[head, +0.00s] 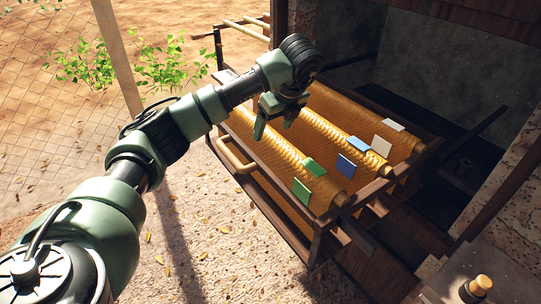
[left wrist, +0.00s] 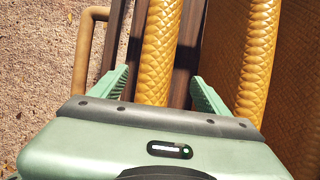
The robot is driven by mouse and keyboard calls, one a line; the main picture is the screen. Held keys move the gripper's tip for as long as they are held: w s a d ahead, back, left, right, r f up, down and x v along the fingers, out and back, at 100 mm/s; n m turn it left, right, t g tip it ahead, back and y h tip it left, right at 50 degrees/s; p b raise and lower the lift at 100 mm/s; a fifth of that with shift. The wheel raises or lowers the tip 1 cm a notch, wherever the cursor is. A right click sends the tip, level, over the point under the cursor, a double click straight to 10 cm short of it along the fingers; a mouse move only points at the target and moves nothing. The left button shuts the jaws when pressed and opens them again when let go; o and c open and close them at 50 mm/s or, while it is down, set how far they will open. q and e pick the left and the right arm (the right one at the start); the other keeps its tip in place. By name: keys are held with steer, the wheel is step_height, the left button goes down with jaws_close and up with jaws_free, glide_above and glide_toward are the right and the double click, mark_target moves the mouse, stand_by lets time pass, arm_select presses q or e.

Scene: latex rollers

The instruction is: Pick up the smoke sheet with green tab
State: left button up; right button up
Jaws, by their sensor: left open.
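The smoke sheet with green tabs (head: 270,150) is an amber, quilted-looking sheet hung over a rod at the near left of a dark wooden rack (head: 318,245). Its two green tabs (head: 302,191) show near its right end. My left gripper (head: 278,116) is open above the rack, near the far end of the sheets. In the left wrist view the open fingers (left wrist: 163,90) stand either side of an amber sheet (left wrist: 155,50), with nothing clamped. That sheet lies nearest the rack's handle; no tab shows there. My right gripper is not in view.
Two more amber sheets hang beyond, one with blue tabs (head: 345,166) and one with white tabs (head: 393,125). A wooden handle (head: 235,157) sticks out at the rack's left. A dark chamber (head: 440,60) stands behind.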

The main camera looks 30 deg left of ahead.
mark_target(267, 155)
arm_select(q)
steer(key=shift+x, duration=0.9)
steer(key=x, duration=0.1)
steer(key=p+x, duration=0.1)
steer(key=x, duration=0.1)
steer(key=p+x, duration=0.1)
steer(key=shift+s+a+f, duration=0.25)
steer(key=shift+s, duration=0.05)
steer(key=shift+a+f, duration=0.1)
steer(key=shift+f, duration=0.15)
steer(key=shift+w+r, duration=0.1)
jaws_close()
